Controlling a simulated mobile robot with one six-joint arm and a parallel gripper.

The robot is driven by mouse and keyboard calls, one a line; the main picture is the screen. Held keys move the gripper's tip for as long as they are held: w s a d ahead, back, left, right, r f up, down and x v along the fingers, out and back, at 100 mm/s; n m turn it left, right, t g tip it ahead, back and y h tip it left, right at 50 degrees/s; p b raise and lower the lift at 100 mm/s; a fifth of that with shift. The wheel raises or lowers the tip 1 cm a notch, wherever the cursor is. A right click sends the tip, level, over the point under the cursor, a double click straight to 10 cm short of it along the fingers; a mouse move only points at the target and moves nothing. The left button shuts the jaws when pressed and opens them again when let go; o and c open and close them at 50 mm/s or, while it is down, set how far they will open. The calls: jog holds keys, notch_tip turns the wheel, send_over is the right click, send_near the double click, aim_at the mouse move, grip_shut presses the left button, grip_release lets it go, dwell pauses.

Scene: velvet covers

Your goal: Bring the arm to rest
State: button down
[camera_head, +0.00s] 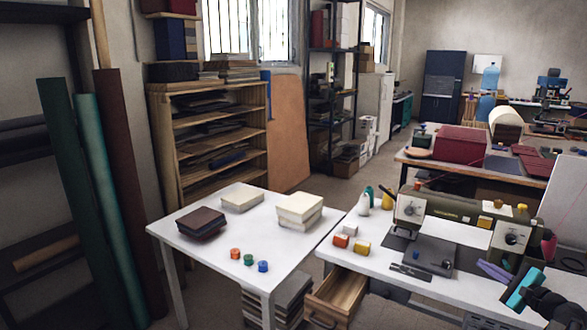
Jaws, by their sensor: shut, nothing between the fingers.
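The end of my arm shows at the lower right edge, dark with a teal part, and my gripper (522,288) is there. It is shut and holds nothing. It is in front of the right part of the white worktable (440,287); whether it touches anything there cannot be told. The rest of my arm is mostly cut off by the frame edge.
A green machine (455,207) stands on the worktable near a purple item (494,271). An open wooden drawer (338,297) juts out below. A white table (187,254) on the left bears book stacks and small coloured pots. Bare floor shows behind.

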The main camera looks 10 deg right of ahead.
jog(key=w+a+f+n+g+y, duration=0.1)
jog(key=w+a+f+n+g, duration=0.1)
jog(key=a+f, duration=0.65)
jog(key=w+a+f+n+g+y, duration=0.2)
jog(key=a+f+g, duration=0.1)
jog(key=a+f, duration=0.55)
jog(key=s+a+f+n+g+y, duration=0.1)
jog(key=s+a+f+n+g, duration=0.2)
jog(key=a+f, duration=0.6)
jog(key=s+a+f+n+g, duration=0.25)
jog(key=a+f, duration=0.35)
jog(key=a, duration=0.4)
jog(key=s+a+f+n+g+h, duration=0.1)
jog(key=s+a+f+n+g, duration=0.6)
jog(key=s+a+f, duration=0.55)
jog(key=s+a+f+n+g+h, duration=0.2)
jog(key=s+f+n, duration=0.1)
jog(key=s, duration=0.6)
jog(key=s+a+f+n+g+h, duration=0.2)
jog(key=s+n, duration=0.3)
jog(key=s, duration=0.5)
jog(key=shift+s+f+h, duration=0.2)
jog(key=shift+f+h, duration=0.3)
jog(key=shift+h, duration=0.2)
jog(key=shift+w+g, duration=0.1)
jog(key=shift+g, duration=0.15)
